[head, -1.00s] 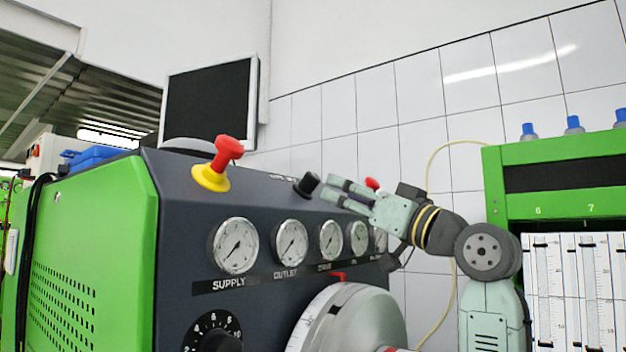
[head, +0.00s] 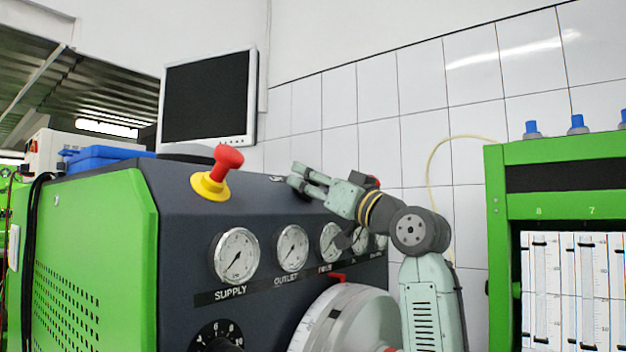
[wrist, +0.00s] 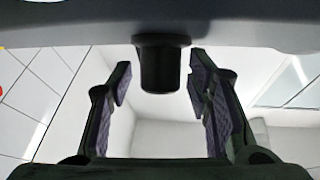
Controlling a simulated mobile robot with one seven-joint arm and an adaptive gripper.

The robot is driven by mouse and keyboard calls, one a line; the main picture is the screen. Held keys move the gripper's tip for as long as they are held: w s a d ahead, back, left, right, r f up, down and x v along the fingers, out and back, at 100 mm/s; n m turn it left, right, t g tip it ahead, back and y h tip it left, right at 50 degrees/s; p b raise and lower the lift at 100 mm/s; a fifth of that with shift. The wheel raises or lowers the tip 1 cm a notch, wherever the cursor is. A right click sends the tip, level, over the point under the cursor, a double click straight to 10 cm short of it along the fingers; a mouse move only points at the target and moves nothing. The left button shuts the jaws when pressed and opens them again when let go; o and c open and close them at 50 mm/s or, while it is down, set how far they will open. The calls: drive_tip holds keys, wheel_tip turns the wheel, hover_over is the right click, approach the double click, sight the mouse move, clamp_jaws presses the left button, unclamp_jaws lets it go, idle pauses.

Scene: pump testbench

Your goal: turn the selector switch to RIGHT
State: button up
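The selector switch, a short dark round knob (wrist: 162,65), sticks out of the panel in the wrist view, between my two open fingers. A gap shows on both sides of it, so neither finger visibly touches it. In the head view my gripper (head: 302,180) is at the upper part of the dark panel, its fingers hiding the knob. I cannot read the knob's position in either view.
A red-topped emergency button with a yellow base (head: 218,175) stands on the panel left of my gripper. Several gauges (head: 236,255) sit below it, above a large grey drum (head: 350,315). A red part (head: 373,180) shows just behind my gripper.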

clamp_jaws()
idle(0.3)
drive_tip(key=shift+m+t+h, duration=0.4)
drive_tip(key=shift+m, duration=0.1)
drive_tip(key=shift+s+a+m+t+h+b, duration=0.1)
drive_tip(key=shift+m+t+h+b, duration=0.55)
drive_tip(key=shift+m+h, duration=0.3)
drive_tip(key=m+t+h, duration=0.1)
drive_tip(key=m+h, duration=0.1)
drive_tip(key=m+t+h, duration=0.1)
drive_tip(key=m+h, duration=0.2)
drive_tip(key=shift+h+b, duration=0.25)
drive_tip(key=shift+b, duration=0.05)
drive_tip(key=m+h, duration=0.4)
drive_tip(key=shift+r, duration=0.1)
drive_tip(key=shift+m+g+h+p, duration=0.25)
drive_tip(key=shift+m+h+p, duration=0.2)
drive_tip(key=shift+m+h, duration=0.5)
